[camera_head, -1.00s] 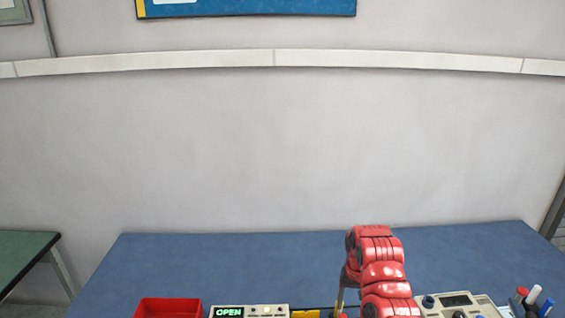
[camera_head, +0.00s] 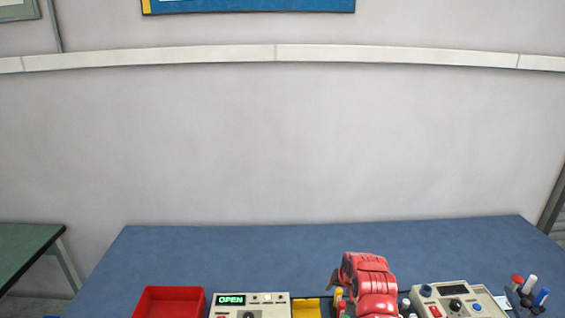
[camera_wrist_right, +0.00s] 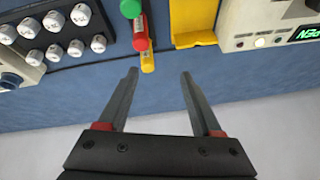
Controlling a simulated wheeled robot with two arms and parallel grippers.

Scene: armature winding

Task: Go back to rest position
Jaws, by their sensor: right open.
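My right gripper (camera_wrist_right: 160,74) is open in the right wrist view. Its two dark fingers stand apart with nothing between them, over the blue bench and the pale wall. In the head view my red right arm (camera_head: 366,284) reaches over the front of the blue bench (camera_head: 230,250), right of centre; its fingers are not clear there. My left gripper is not in either current view.
Along the bench front are a red bin (camera_head: 168,297), an instrument reading OPEN (camera_head: 250,305), a yellow holder (camera_head: 306,307), a knobbed instrument (camera_head: 455,300) and coloured-handled tools (camera_head: 530,291). Green, red and yellow handles (camera_wrist_right: 140,30) are close beyond my right fingertips. The back of the bench is clear.

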